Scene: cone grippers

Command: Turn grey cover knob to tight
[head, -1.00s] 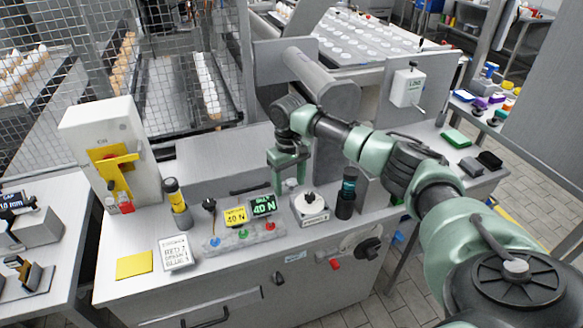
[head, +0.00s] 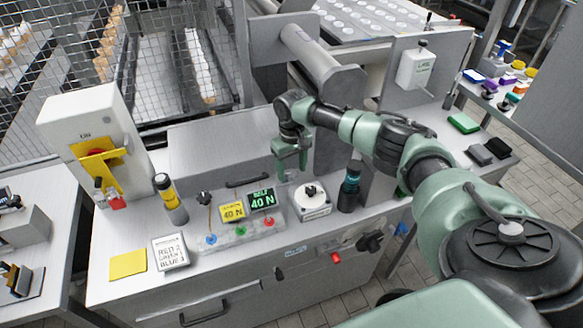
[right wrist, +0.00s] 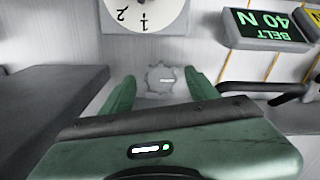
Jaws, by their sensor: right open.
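A small grey scalloped knob (right wrist: 160,78) with a white mark shows in the right wrist view, on the grey surface beyond my right gripper. It lies in line with the gap between the fingers. I cannot tell whether they touch it. My right gripper (right wrist: 163,88) is open, one finger on each side of the knob in that view. In the head view my right gripper (head: 291,166) points down beside the grey cover (head: 215,150), and the knob is hidden there. My left gripper is not in view.
A white dial with a black knob (head: 312,202) stands close in front of the right gripper. A green BELT 40 N display (head: 262,199), a yellow display (head: 232,211) and a dark cylinder (head: 349,190) stand nearby. A black handle (head: 247,180) sits on the cover's front.

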